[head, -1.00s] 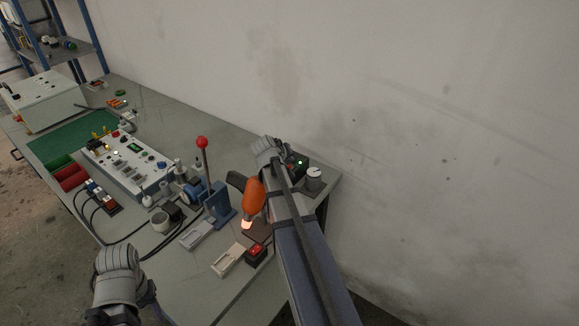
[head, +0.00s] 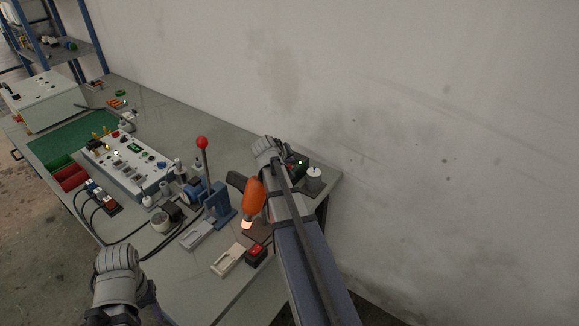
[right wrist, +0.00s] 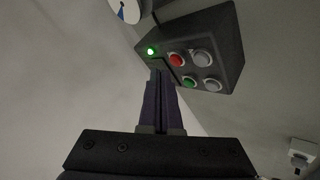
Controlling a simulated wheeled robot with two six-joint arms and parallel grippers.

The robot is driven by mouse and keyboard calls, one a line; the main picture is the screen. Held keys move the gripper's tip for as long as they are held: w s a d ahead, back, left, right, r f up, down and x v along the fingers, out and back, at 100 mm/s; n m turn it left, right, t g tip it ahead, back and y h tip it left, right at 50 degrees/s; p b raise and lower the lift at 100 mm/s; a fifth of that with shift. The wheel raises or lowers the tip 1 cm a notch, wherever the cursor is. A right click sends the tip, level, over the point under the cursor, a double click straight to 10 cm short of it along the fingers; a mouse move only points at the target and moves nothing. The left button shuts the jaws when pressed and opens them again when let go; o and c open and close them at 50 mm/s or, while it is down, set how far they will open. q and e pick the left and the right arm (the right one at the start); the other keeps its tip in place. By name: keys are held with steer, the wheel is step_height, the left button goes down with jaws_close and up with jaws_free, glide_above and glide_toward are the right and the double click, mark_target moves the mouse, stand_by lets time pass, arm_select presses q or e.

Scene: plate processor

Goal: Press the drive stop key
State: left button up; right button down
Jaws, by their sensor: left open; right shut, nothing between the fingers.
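A small dark key box (right wrist: 225,42) fills the upper part of the right wrist view. It carries a red key (right wrist: 176,61), a green key (right wrist: 188,82), two grey keys and a lit green lamp (right wrist: 151,51). No lettering is readable. In the head view the box (head: 299,161) sits near the wall, partly hidden by my right arm. My right gripper (right wrist: 160,78) is shut and empty, its tips close to the box's near edge beside the red and green keys; contact cannot be told. My left gripper (head: 118,265) is at the lower left, its fingers hardly visible.
A lever press with a red ball (head: 201,142), an orange-handled tool (head: 253,195) and a red switch box (head: 256,251) stand near my right arm. A white knob unit (head: 314,176) is beside the key box. A control panel (head: 128,163) lies left. The wall is close behind.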

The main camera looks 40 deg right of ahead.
steer(key=shift+f, duration=0.15)
steer(key=shift+f+b, duration=0.3)
steer(key=shift+b, duration=0.15)
steer(key=shift+f+b, duration=0.4)
stand_by(0.8)
steer(key=shift+r, duration=0.2)
steer(key=shift+r+p, duration=0.65)
steer(key=shift+p, duration=0.25)
step_height(320, 180, up, 5)
steer(key=p, duration=0.5)
